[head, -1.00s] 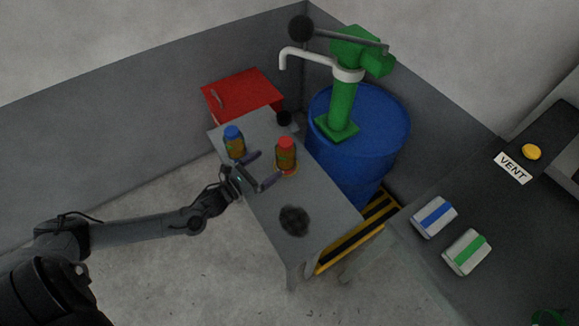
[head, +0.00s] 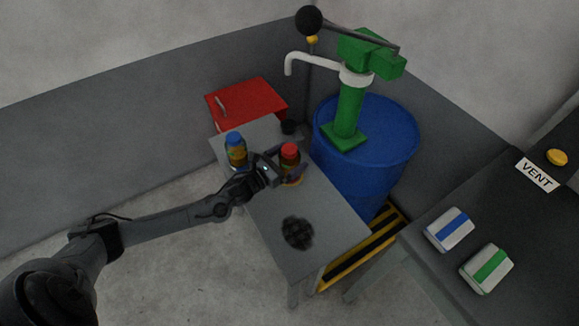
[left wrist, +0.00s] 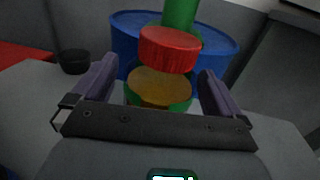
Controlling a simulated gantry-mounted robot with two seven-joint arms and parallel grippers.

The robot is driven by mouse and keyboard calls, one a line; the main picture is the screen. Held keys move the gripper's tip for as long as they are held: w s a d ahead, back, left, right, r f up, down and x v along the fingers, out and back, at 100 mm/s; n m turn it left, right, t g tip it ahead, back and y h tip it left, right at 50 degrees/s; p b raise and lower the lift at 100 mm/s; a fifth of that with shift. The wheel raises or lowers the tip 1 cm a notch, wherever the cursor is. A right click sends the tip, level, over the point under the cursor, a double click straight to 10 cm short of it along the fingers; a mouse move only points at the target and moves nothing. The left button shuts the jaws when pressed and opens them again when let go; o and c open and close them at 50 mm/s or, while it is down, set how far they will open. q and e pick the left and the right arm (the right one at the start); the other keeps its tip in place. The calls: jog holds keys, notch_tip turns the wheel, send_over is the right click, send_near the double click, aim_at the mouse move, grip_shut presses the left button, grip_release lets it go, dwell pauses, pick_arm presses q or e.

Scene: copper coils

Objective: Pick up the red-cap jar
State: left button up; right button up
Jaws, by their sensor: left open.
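The red-cap jar (head: 290,161) stands upright on the grey table (head: 275,215). It has a red lid and a green and amber body. My left gripper (head: 279,165) is open, with its fingers on either side of the jar. In the left wrist view the jar (left wrist: 166,66) stands between the two spread fingers (left wrist: 157,90), with gaps beside it. The gripper's crossbar hides the jar's lower part there. The blue-cap jar (head: 235,150) stands upright to the left of my left gripper. My right gripper is not in view.
A blue drum (head: 375,165) with a green pump (head: 349,105) stands behind the table. A black cup (head: 289,127) is near the far edge, and a red cabinet (head: 250,97) is beyond.

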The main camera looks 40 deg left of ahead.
pick_arm(q)
jog(key=shift+w+d, duration=0.2)
jog(key=shift+w, duration=0.8)
jog(key=shift+s, duration=0.1)
jog(key=c, duration=1.3)
